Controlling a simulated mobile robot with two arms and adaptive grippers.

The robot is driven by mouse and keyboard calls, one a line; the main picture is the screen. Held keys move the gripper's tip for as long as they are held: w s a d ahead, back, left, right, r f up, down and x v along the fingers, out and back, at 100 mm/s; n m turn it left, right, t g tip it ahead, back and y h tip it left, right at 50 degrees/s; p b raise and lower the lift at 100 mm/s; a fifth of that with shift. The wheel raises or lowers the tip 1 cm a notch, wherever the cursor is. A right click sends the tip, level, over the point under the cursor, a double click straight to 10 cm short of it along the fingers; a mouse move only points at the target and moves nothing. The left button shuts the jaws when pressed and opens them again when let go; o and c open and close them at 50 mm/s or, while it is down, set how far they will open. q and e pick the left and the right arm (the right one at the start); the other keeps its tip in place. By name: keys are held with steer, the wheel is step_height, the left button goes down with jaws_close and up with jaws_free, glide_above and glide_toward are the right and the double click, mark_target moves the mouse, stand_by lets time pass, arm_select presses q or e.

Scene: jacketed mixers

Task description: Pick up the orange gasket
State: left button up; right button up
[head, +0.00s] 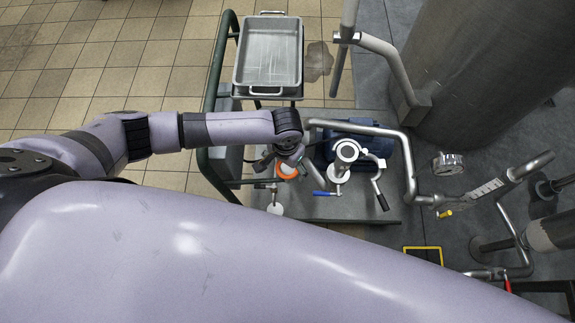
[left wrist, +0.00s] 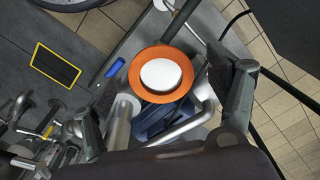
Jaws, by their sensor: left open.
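The orange gasket (left wrist: 136,78) is a flat ring around a white round disc (left wrist: 161,74), seen from above in the left wrist view. In the head view the gasket (head: 287,171) shows only as a small orange patch just below my left gripper (head: 288,156), partly hidden by it. In the left wrist view my left gripper (left wrist: 165,82) is open, with one finger on each side of the gasket in the picture. I see no contact, and the height between fingers and gasket is hard to tell. My right gripper is not in view.
A grey metal tray (head: 268,89) sits farther back. A large steel tank (head: 470,75) stands at the right.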

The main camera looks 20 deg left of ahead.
arm_select(q)
steer(key=shift+c, duration=0.5)
steer(key=c, duration=1)
